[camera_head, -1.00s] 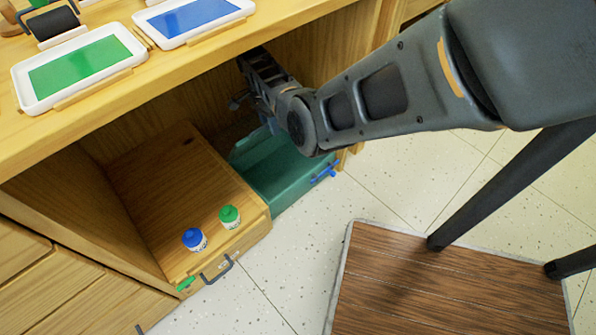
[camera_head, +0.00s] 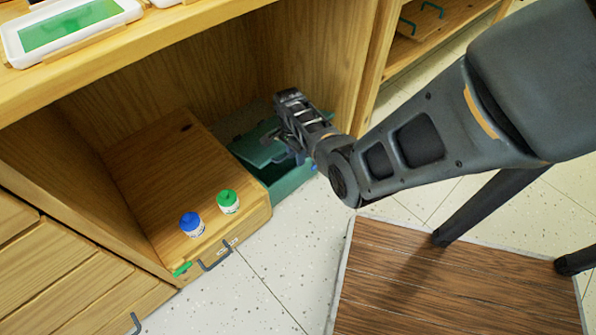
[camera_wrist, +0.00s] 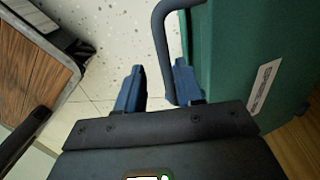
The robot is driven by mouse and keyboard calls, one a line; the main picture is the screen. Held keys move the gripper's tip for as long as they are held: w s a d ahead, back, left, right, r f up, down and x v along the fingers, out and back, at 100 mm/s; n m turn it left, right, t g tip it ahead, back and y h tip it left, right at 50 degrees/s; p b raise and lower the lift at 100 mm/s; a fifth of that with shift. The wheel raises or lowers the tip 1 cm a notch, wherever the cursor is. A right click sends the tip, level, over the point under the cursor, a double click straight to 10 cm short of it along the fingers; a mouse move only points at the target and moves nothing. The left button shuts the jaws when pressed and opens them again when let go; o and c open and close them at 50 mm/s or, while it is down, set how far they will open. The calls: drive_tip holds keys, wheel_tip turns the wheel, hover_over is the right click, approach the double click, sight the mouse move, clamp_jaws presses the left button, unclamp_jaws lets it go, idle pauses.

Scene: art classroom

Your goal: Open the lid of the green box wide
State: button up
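The green box (camera_head: 293,183) stands on the floor of the low shelf opening, right of a wooden drawer box. Its lid (camera_head: 257,146) appears partly raised and tilted, with a dark gap below it. My gripper (camera_head: 296,148) is at the box's right side and hides part of the lid. In the wrist view, a green panel (camera_wrist: 232,50) with a white label fills the right side. A dark curved handle (camera_wrist: 159,35) joins it. My gripper's blue fingers (camera_wrist: 158,85) are apart. The handle's bar runs between them, closer to the right finger; contact is unclear.
Blue-capped (camera_head: 191,224) and green-capped (camera_head: 228,201) jars stand on the wooden drawer box (camera_head: 160,170). The shelf's upright side panel (camera_head: 350,70) is close behind my gripper. Speckled floor is clear between.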

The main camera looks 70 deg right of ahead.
drive_tip(key=shift+s+a+f+t+h+b, duration=0.1)
drive_tip(key=shift+s+f+t+h+b, duration=0.15)
drive_tip(key=shift+f, duration=0.2)
drive_tip(key=shift+s+a+f+t+b, duration=0.15)
drive_tip(key=shift+f+b, duration=0.15)
drive_tip(key=shift+f, duration=0.2)
drive_tip(key=shift+s+a+f+t+h+b, duration=0.1)
drive_tip(key=shift+f+t+h+b, duration=0.15)
drive_tip(key=shift+f, duration=0.2)
wheel_tip(320, 180, up, 9)
drive_tip(key=w+p, duration=0.1)
drive_tip(key=p, duration=0.6)
drive_tip(key=shift+w+d+p, duration=0.15)
drive_tip(key=shift+d+p, duration=0.25)
drive_tip(key=shift+c, duration=0.4)
